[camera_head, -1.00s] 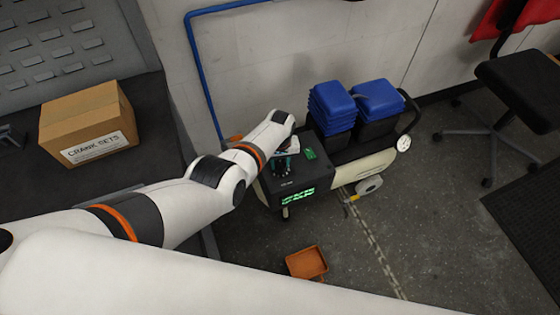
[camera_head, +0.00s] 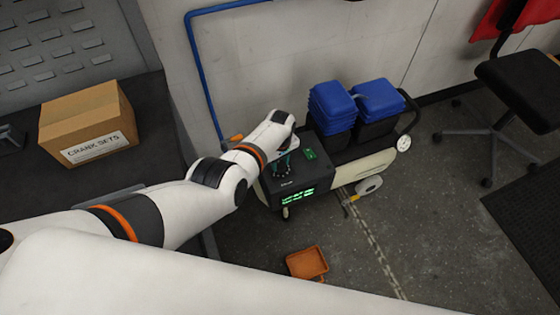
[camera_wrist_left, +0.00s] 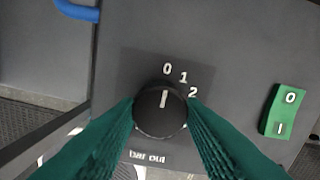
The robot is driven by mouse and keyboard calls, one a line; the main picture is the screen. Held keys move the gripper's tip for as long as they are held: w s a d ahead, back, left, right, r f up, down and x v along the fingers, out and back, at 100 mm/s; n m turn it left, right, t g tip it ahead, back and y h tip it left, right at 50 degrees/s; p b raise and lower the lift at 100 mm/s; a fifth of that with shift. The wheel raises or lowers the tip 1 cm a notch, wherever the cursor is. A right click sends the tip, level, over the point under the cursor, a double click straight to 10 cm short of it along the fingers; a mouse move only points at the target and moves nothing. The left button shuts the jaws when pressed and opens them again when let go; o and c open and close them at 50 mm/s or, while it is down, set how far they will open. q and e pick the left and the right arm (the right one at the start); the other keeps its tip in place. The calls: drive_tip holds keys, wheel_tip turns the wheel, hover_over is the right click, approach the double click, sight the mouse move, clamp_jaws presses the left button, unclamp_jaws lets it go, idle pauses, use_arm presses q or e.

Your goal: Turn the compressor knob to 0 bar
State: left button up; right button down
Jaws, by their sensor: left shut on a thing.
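The compressor (camera_head: 325,178) is a dark box with green-lit bars on its front, standing by the wall in the head view. Its round black knob (camera_wrist_left: 160,122) shows in the left wrist view, above the words "bar out". The knob's white mark points up, close to the 0 (camera_wrist_left: 167,69), with 1 and 2 further right. My left gripper (camera_head: 284,165) reaches down onto the compressor's top. Its green fingers, seen closely in the left wrist view (camera_wrist_left: 160,108), are shut on the knob from both sides. My right gripper is not in view.
A green 0/I switch (camera_wrist_left: 284,110) sits right of the knob. Blue-lidded bins (camera_head: 333,105) stand behind the compressor. A blue hose (camera_head: 194,60) runs along the wall. A cardboard box (camera_head: 86,120) is on the left bench; an orange tray (camera_head: 306,263) lies on the floor.

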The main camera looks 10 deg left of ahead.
sight(280, 164)
use_arm(q)
drive_tip(key=o, duration=1)
drive_tip(key=shift+r, duration=0.1)
drive_tip(key=shift+r+p, duration=0.35)
drive_tip(key=shift+p, duration=0.05)
wheel_tip(280, 164, up, 11)
drive_tip(key=p, duration=0.5)
